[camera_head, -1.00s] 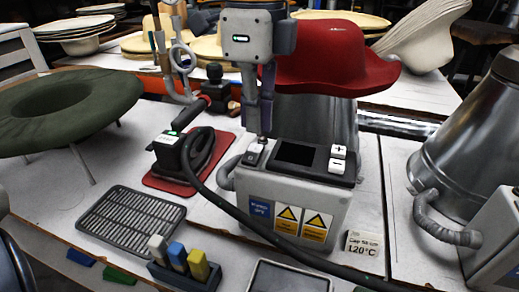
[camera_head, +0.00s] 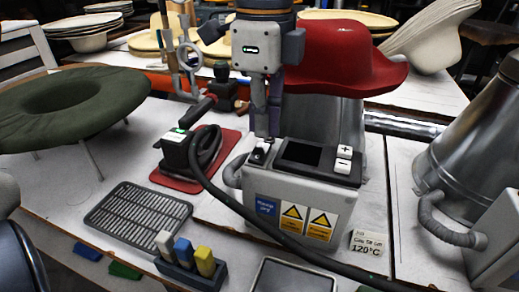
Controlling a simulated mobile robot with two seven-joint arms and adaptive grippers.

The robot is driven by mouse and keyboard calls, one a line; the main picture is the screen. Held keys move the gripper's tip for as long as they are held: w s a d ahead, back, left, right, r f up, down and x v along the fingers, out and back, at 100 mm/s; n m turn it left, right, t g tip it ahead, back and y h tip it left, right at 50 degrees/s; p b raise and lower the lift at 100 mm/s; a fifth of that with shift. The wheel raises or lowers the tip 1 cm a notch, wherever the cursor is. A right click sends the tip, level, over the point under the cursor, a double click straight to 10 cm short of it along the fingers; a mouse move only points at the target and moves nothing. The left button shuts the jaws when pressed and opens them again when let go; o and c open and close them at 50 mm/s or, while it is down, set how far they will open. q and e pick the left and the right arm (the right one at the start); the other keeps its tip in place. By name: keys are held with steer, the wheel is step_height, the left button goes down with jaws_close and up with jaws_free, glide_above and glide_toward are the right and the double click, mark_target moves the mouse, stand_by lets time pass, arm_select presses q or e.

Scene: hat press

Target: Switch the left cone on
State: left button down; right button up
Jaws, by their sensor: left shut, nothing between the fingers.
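The left cone (camera_head: 338,118) is a metal cone with a red hat (camera_head: 342,62) on top. It stands behind a grey control box (camera_head: 290,192). The box top has a dark, blank display (camera_head: 303,153), plus and minus buttons (camera_head: 343,158), and a small dark switch (camera_head: 258,155) at its left end. My left gripper (camera_head: 266,139) points down with its fingers shut and empty. Its fingertips are right at the switch, and I cannot tell whether they touch it. They partly hide the area behind the switch. My right gripper is not in view.
A black iron (camera_head: 190,150) on a red mat (camera_head: 228,150) stands left of the box, its thick cable crossing the box front. A second metal cone (camera_head: 470,160) is at right. A green hat (camera_head: 65,108), a grille (camera_head: 137,218) and coloured blocks (camera_head: 183,251) lie left and in front.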

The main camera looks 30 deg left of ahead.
mark_target(263, 146)
arm_select(q)
steer(key=shift+f, duration=1.15)
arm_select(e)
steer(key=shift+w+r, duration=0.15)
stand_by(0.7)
arm_select(q)
step_height(263, 146, up, 3)
steer(key=shift+f+p, duration=0.1)
steer(key=shift+p, duration=0.5)
steer(key=shift+r, duration=2.15)
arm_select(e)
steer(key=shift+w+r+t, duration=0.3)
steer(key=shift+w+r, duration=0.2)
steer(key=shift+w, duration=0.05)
